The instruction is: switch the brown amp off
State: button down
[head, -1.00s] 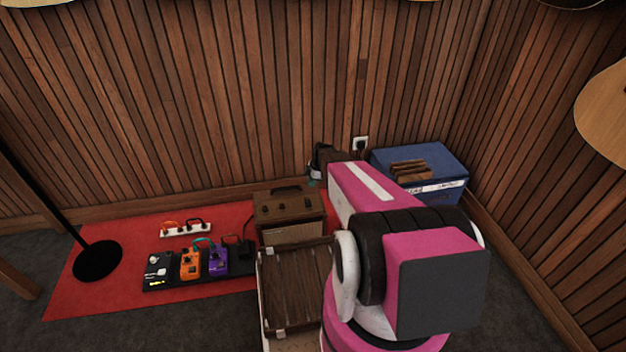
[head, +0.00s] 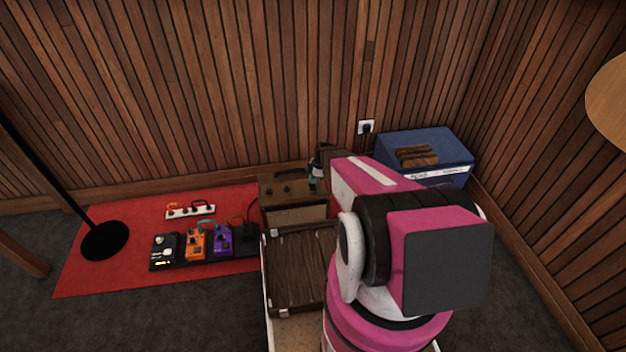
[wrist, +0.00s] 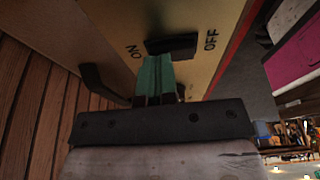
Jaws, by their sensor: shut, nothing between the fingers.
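The brown amp (head: 293,213) stands at the back edge of the red mat, partly hidden by a case and my arm. In the wrist view its tan control panel (wrist: 200,18) fills the top, with a black rocker switch (wrist: 172,44) between the labels ON, at left, and OFF, at right. My gripper (wrist: 157,60) is shut and empty, its teal fingertips at the switch's lower edge, left of its middle. I cannot tell if they touch it, or which side is pressed in. In the head view my gripper (head: 313,184) is over the amp's top right.
A brown slatted case (head: 295,275) lies in front of the amp. A pedalboard (head: 208,260) with pedals and a white power strip (head: 190,211) are to the left. A blue box (head: 430,145) stands at right by the wall. The amp's dark handle (wrist: 100,85) is left of my fingers.

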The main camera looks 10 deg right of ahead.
jog(key=shift+w+f, duration=0.1)
jog(key=shift+f, duration=0.2)
jog(key=shift+r, duration=0.1)
jog(key=shift+s+r, duration=0.25)
jog(key=shift+s, duration=0.6)
jog(key=shift+r, duration=0.1)
